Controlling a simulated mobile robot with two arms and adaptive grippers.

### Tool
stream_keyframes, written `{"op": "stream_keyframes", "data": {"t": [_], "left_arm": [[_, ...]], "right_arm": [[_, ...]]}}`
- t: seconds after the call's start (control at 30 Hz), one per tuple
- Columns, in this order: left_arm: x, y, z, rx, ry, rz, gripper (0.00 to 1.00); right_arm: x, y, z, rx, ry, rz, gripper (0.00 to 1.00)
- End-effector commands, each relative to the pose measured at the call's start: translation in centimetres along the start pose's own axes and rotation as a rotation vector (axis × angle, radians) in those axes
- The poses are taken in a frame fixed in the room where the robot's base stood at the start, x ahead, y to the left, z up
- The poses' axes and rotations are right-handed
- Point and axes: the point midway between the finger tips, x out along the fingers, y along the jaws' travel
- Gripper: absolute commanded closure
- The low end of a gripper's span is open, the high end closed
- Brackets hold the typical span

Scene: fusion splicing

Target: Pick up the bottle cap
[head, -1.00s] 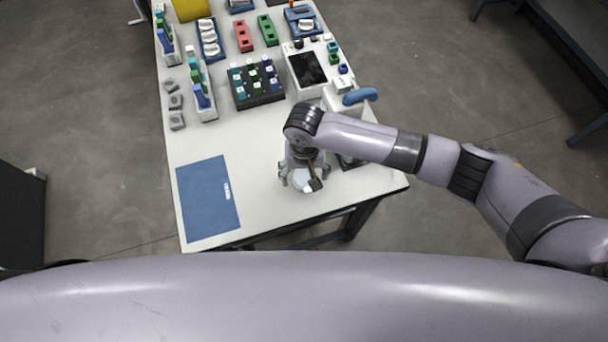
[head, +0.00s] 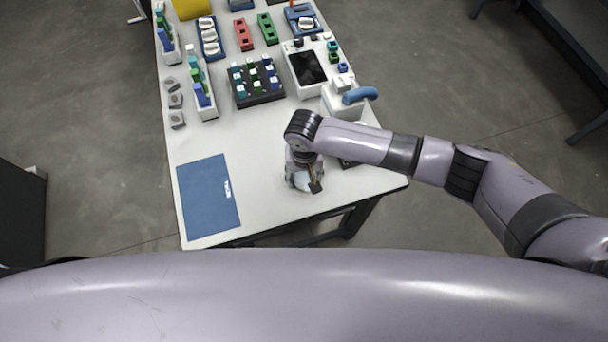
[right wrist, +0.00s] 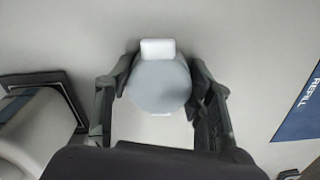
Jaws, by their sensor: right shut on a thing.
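The bottle cap (right wrist: 160,86) is a round, pale grey piece with a white tab at its far edge. It shows in the right wrist view between the fingers of my right gripper (right wrist: 159,78). The fingers press on its two sides, so the gripper is shut on it. In the head view my right gripper (head: 303,185) points down over the front right part of the white table (head: 265,215), and the cap is mostly hidden under it. I cannot tell whether the cap is lifted clear of the table. My left gripper is not in view.
A blue mat (head: 208,197) lies to the left of the gripper. A white device with a blue handle (head: 360,95) stands behind the arm. A dark rack with vials (head: 256,82) and several trays fill the back. The front middle is clear.

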Motion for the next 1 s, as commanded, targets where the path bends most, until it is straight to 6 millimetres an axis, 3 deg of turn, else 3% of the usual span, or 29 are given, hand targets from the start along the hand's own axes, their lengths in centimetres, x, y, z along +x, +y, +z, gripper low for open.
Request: {"op": "stream_keyframes", "data": {"t": [0.17, 0.57, 0.77, 1.0], "left_arm": [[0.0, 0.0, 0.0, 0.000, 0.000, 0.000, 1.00], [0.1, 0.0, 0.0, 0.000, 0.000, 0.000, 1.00], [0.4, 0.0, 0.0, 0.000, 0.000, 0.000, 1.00], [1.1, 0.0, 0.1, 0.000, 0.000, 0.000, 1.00]], "right_arm": [[0.0, 0.0, 0.0, 0.000, 0.000, 0.000, 0.76], [-0.9, -0.1, 0.0, 0.000, 0.001, -0.002, 0.76], [-4.4, -0.1, -0.1, -0.002, 0.003, -0.004, 0.76], [-11.5, -0.1, -0.1, -0.002, 0.005, -0.005, 0.76]]}}
